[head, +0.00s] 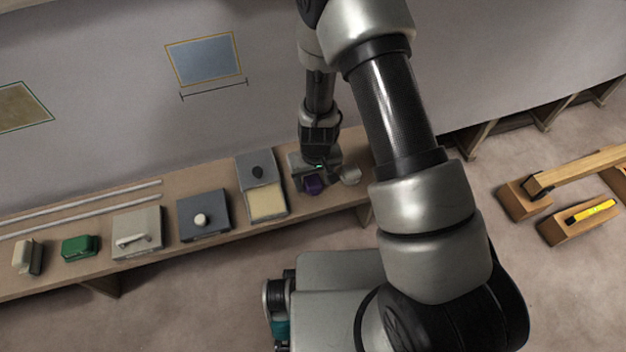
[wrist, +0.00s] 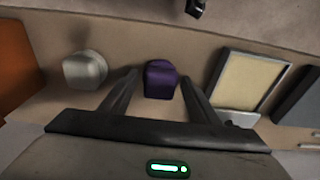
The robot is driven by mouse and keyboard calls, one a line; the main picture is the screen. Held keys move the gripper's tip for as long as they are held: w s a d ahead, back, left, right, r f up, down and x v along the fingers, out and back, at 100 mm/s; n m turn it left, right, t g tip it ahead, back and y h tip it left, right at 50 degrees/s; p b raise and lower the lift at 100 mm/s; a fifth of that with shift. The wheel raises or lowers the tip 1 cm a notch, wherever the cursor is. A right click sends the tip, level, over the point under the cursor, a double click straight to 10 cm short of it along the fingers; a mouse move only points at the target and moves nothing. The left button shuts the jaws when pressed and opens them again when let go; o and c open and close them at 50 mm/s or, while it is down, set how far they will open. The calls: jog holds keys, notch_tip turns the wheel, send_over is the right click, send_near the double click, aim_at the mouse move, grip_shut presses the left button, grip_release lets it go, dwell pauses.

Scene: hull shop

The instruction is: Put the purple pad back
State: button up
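The purple pad (head: 313,187) is on the wooden bench near its right end, partly hidden by my wrist and gripper. In the wrist view the purple pad (wrist: 160,82) lies between the two fingers, with a visible gap on each side. My gripper (wrist: 159,78) is open, and its fingers are not seen touching the pad. In the head view my gripper (head: 318,175) is low over the bench at the pad, its fingers largely hidden.
A pale rounded object (head: 350,175) stands right of the pad. To the left are a grey box with a cream panel (head: 268,204), a dark box with a white knob (head: 204,226), a handled light box (head: 137,246) and a green block (head: 80,248).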

jog(key=shift+o, duration=0.5)
jog(key=shift+r, duration=0.1)
jog(key=shift+r, duration=0.25)
notch_tip(320, 180, up, 12)
jog(key=s+p, duration=0.1)
jog(key=p, duration=0.2)
notch_tip(320, 180, up, 9)
send_over(314, 185)
jog(key=d, duration=0.1)
jog(key=s+d+r+m+t+y, duration=0.1)
jog(key=d+r, duration=0.1)
jog(key=r, duration=0.5)
jog(key=s+d+r+m+t, duration=0.1)
jog(key=s+d+r, duration=0.1)
jog(key=r, duration=0.4)
jog(key=s+d+r+t, duration=0.1)
jog(key=s+d+r, duration=0.2)
jog(key=s+r, duration=0.2)
jog(key=s+d+r+m+t+h, duration=0.1)
jog(key=s+d+r, duration=0.3)
jog(key=s+r, duration=0.2)
jog(key=shift+s+d+r, duration=0.15)
jog(key=shift+s+r, duration=0.1)
jog(key=shift+s, duration=0.25)
jog(key=shift+c, duration=0.4)
